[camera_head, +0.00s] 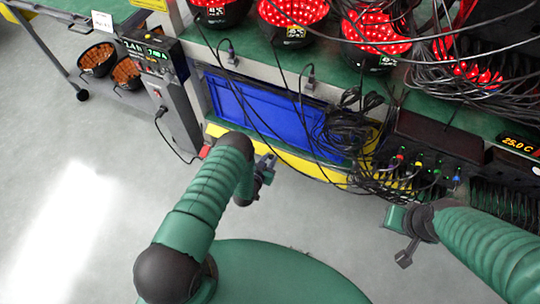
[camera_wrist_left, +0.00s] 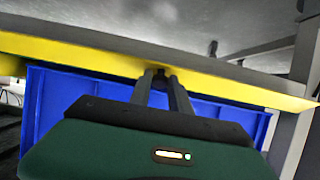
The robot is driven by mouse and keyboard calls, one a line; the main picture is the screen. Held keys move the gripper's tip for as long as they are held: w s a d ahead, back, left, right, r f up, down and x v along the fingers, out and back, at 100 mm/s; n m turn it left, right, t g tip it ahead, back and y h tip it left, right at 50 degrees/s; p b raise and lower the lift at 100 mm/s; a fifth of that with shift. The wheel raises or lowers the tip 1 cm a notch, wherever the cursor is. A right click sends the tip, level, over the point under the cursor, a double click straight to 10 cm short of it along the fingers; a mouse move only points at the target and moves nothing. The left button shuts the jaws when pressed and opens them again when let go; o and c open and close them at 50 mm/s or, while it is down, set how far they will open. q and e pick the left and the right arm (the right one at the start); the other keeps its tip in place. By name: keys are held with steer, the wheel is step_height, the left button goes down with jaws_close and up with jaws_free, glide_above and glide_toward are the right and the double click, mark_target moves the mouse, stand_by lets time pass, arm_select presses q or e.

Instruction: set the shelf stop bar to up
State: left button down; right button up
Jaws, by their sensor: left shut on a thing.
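The shelf stop bar is a long yellow bar (camera_head: 314,168) low along the front of the blue bin (camera_head: 262,110) in the head view. It also crosses the left wrist view (camera_wrist_left: 90,58) along the blue bin's edge. My left gripper (camera_head: 265,166) is at the bar's front, left of its middle. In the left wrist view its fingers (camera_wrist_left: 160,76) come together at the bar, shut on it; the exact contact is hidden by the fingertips. My right gripper (camera_head: 404,256) hangs at the right, away from the bar, and its jaw opening is unclear.
A grey box with a lit display (camera_head: 156,58) stands left of the bin. Black cables hang across the bin's front and bunch at its right (camera_head: 350,130). Bowls with red lights (camera_head: 294,20) stand on the green shelf above. The floor at left is clear.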

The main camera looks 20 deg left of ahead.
arm_select(q)
steer(key=shift+w+r+g+p, duration=0.25)
steer(key=shift+r+g+p, duration=0.45)
steer(key=shift+g+p, duration=0.2)
steer(key=c, duration=1.2)
jaws_free()
steer(key=shift+f, duration=0.1)
steer(key=shift+c, duration=0.2)
steer(key=p+v, duration=0.5)
steer(key=v, duration=1.1)
steer(key=shift+s+r, duration=0.2)
steer(key=shift+r, duration=0.2)
